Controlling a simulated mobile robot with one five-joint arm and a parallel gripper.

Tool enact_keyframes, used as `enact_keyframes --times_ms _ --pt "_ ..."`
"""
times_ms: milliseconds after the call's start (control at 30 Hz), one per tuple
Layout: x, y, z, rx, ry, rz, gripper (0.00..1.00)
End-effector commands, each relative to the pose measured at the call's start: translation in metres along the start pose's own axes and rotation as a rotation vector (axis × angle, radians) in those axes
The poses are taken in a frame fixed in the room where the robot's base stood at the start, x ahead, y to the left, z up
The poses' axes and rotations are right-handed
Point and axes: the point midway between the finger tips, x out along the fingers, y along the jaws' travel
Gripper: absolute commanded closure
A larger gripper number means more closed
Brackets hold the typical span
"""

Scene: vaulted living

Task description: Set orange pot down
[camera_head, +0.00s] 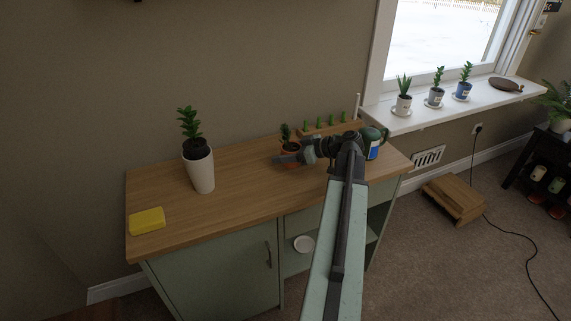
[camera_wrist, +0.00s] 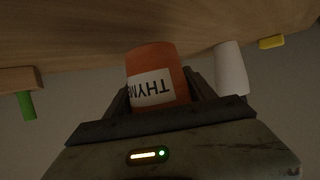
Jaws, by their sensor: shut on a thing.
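The orange pot (camera_head: 291,160) holds a small green plant and is at the back middle of the wooden desk. In the wrist view the orange pot (camera_wrist: 152,62) shows a white label reading THYM, upside down, with the rest cut off. My gripper (camera_head: 290,157) reaches in from the right and is shut on the pot. In the wrist view my gripper's dark jaws (camera_wrist: 160,97) flank the pot on both sides. The pot looks upright, at or just above the desk top (camera_head: 240,190); I cannot tell whether its base touches.
A tall white pot with a plant (camera_head: 200,170) stands left on the desk, and a yellow block (camera_head: 147,221) lies at the front left. A wooden holder with green pegs (camera_head: 328,128) is behind my gripper. The desk's middle is clear.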

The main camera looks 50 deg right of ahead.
Motion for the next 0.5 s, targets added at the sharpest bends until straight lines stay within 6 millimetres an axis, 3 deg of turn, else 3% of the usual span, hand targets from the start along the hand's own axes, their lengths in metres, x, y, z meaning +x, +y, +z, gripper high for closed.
enact_keyframes --times_ms 33,100,500 --pt "0.007 0.000 0.017 0.000 0.001 0.000 0.96" --pt "0.011 0.000 0.026 0.000 0.001 0.001 0.96" --pt "0.011 0.001 0.027 0.001 0.001 0.001 0.96"
